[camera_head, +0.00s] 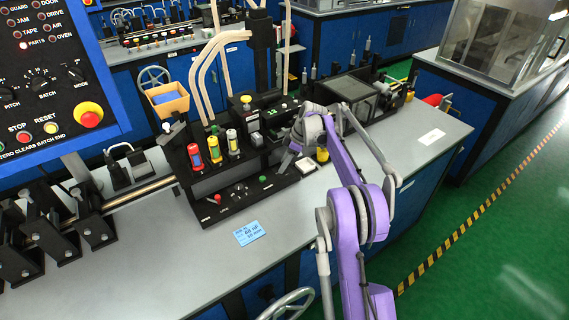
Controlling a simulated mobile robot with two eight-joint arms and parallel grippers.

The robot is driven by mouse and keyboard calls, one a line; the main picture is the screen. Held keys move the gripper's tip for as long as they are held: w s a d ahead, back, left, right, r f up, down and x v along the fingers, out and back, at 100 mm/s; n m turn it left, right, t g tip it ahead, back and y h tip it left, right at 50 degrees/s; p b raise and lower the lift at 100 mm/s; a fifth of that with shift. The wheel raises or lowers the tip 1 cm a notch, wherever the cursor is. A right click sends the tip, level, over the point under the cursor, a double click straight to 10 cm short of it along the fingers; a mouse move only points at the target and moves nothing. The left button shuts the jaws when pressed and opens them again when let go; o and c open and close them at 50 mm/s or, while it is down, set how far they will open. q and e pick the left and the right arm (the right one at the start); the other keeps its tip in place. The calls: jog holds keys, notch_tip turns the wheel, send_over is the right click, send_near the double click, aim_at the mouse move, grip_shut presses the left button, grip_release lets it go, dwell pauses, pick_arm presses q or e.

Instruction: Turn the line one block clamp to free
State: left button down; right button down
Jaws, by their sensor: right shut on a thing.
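My right gripper (289,156) reaches in from the right on the purple arm, at the right end of a black control block (228,205) on the grey bench. It is shut on a small part there, seemingly the line one block clamp; the wrist and fingers hide most of it, so its turn position cannot be told. My left gripper is not in view.
Red, yellow and white-green cylinders (214,149) stand behind the knobs. A yellow cylinder (322,155) stands close to the right of my gripper. A blue card (249,232) lies on the clear front bench. A panel with buttons (55,80) fills the upper left.

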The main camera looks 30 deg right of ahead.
jog(key=m, duration=0.2)
jog(key=m+t+h, duration=0.1)
jog(key=m, duration=0.1)
jog(key=shift+s+a+m+h+b, duration=0.1)
jog(key=shift+a+m+h+b, duration=0.05)
jog(key=shift+m+h+b, duration=0.2)
jog(key=shift+m+t+h+b, duration=0.35)
jog(key=shift+m+h, duration=0.4)
jog(key=shift+m, duration=1.5)
jog(key=shift+c, duration=1.6)
grip_release()
jog(key=v, duration=1.1)
jog(key=shift+a+f, duration=0.1)
jog(key=shift+a, duration=0.05)
